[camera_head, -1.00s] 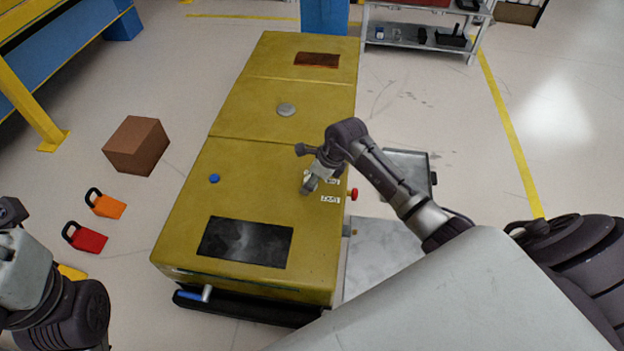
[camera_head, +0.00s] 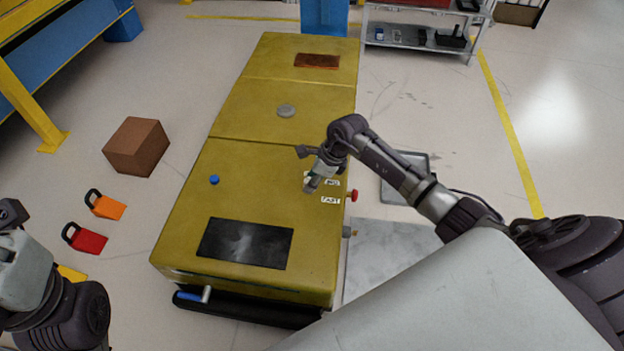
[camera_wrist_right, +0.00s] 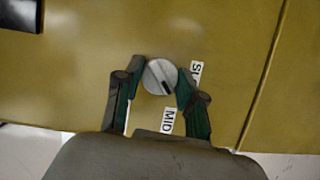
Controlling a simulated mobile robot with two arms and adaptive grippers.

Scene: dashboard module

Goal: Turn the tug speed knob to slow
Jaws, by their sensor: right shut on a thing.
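The tug speed knob (camera_wrist_right: 160,76) is a round grey dial with a dark pointer line, on the yellow tug top (camera_head: 180,240). My right gripper (camera_wrist_right: 158,82) is shut on it, one finger on each side. In the right wrist view the pointer slants to lower right, between the MID label (camera_wrist_right: 167,121) and a partly hidden label starting with S (camera_wrist_right: 196,72), nearer MID. In the head view my right gripper (camera_head: 311,186) hides the knob, and the FAST label (camera_head: 330,200) shows beside it.
A red button (camera_head: 353,195) sticks out of the tug's right side. A blue button (camera_head: 214,180), a black screen (camera_head: 245,243) and a grey cap (camera_head: 286,110) are on its top. A brown box (camera_head: 137,146) and orange and red tags (camera_head: 86,240) lie on the floor to the left.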

